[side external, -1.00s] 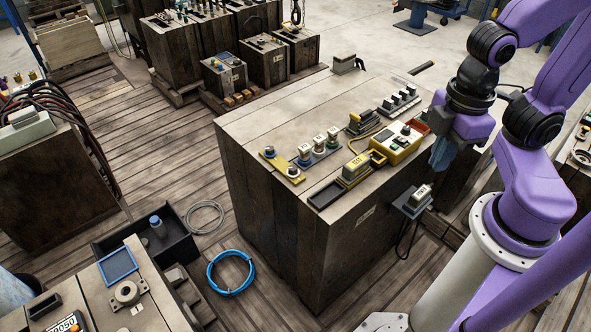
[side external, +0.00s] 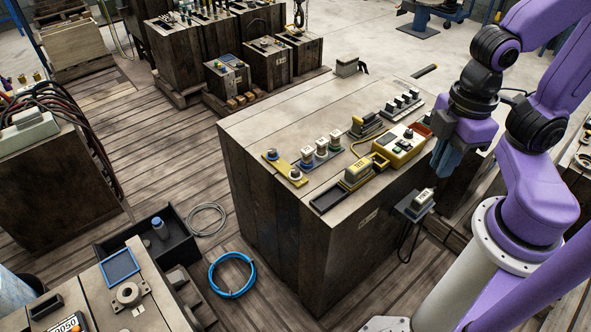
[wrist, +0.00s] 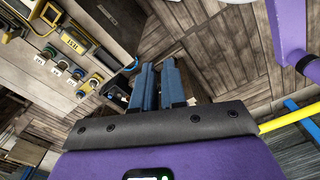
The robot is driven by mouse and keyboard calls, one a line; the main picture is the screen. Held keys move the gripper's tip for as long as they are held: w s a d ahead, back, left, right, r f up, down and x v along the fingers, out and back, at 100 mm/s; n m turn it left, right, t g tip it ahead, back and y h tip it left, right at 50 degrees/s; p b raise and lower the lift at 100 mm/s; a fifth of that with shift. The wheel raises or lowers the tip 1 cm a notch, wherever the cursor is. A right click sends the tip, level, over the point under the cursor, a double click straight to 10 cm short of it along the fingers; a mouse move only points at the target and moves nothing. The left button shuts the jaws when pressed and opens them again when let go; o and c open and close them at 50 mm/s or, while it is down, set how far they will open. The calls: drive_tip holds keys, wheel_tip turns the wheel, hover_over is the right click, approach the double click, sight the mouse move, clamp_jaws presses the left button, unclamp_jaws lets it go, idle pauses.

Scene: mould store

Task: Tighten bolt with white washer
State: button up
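A yellow plate (side external: 284,165) lies at the left end of the wooden crate top (side external: 262,128) in the side view. It carries two bolts: one with a blue washer (side external: 272,154) at its far end and one with a pale, white-looking washer (side external: 295,174) at its near end. In the wrist view the plate (wrist: 88,86) is at the left, its washer colours hard to tell. My gripper (side external: 446,165) hangs beyond the right end of the crate top, well apart from the bolts. Its blue fingers (wrist: 158,75) point away from the wrist camera with a narrow gap and nothing between them.
A yellow device (side external: 399,145), a labelled yellow block (side external: 357,170), a row of white-capped parts (side external: 321,147) and a black tray (side external: 329,199) stand on the crate. A grey box on a stand (side external: 418,203) is at its near side. The crate's left-back top is clear.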

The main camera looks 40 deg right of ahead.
drive_tip(key=o, duration=0.5)
drive_tip(key=shift+w+a, duration=0.2)
drive_tip(key=shift+w, duration=0.05)
drive_tip(key=shift+o, duration=0.8)
drive_tip(key=w+a+n, duration=0.2)
drive_tip(key=w+a, duration=0.1)
drive_tip(key=w, duration=0.3)
drive_tip(key=shift+w+a+n, duration=0.3)
drive_tip(key=shift+a+n, duration=0.1)
drive_tip(key=n, duration=1.1)
hover_over(295, 170)
wheel_tip(295, 170, down, 11)
wheel_tip(295, 170, down, 17)
drive_tip(key=shift+s+f, duration=0.1)
